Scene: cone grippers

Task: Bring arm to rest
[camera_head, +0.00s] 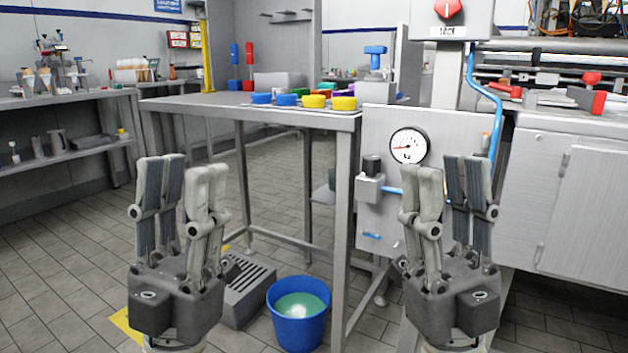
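My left gripper (181,178) points upward in the lower left of the head view. Its fingers stand apart with nothing between them. My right gripper (445,177) also points upward, in the lower right. Its fingers are apart and empty too. Both are at about the same height and touch nothing that I can see. My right gripper hides part of the panel with the gauge behind it.
A grey table (200,108) stands ahead, with blue and yellow round pieces (314,101) near its edge. A blue bucket (299,333) with greenish liquid is on the floor between my grippers. A panel with a gauge (408,146) and a grey cabinet (585,200) stand at right.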

